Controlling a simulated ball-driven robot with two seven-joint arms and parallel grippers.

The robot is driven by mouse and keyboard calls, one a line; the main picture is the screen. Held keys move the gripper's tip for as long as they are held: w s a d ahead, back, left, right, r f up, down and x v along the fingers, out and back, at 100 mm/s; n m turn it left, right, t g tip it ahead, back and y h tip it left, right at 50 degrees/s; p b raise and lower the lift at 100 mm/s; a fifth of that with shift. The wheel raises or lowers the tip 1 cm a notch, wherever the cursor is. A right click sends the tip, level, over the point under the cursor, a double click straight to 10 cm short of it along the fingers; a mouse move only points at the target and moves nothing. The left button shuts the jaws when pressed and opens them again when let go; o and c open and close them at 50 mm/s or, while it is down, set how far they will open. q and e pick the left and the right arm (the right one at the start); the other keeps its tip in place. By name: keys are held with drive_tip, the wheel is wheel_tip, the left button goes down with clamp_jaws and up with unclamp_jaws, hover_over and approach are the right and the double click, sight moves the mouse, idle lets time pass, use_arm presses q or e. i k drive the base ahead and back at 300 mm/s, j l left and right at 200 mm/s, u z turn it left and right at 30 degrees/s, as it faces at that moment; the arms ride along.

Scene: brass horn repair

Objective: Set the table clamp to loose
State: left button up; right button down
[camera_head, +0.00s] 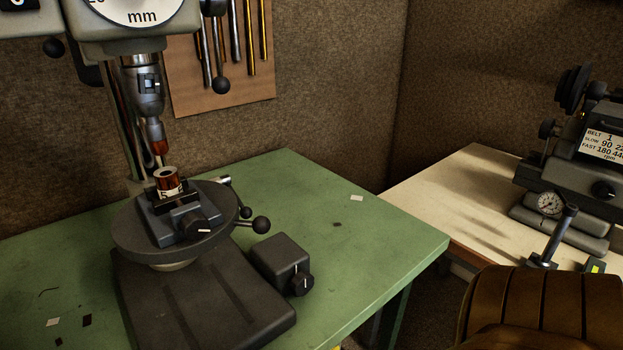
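A drill press stands on the green bench. Its round dark table (128,232) carries a small vise (168,226) holding a copper-coloured cylinder (167,182) upright under the chuck (147,100). At the table's right side, a short lever ends in a large black ball (261,224), and a smaller black ball (245,212) sits just behind it. A bright metal rod end (223,180) shows above them. I cannot tell which of these is the table clamp, or whether it is loose or tight. Neither of my grippers is in view.
A dark box with a knob (301,284) stands right of the press base (215,305). The green bench top (360,240) is mostly clear to the right. A cream bench (445,200) holds another machine (570,170). A brown ribbed shape (545,305) fills the lower right.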

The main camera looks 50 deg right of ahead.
sight(247, 213)
drive_tip(key=k+l, duration=0.1)
drive_tip(key=l, duration=0.95)
drive_tip(key=k+l, duration=0.15)
drive_tip(key=l, duration=0.4)
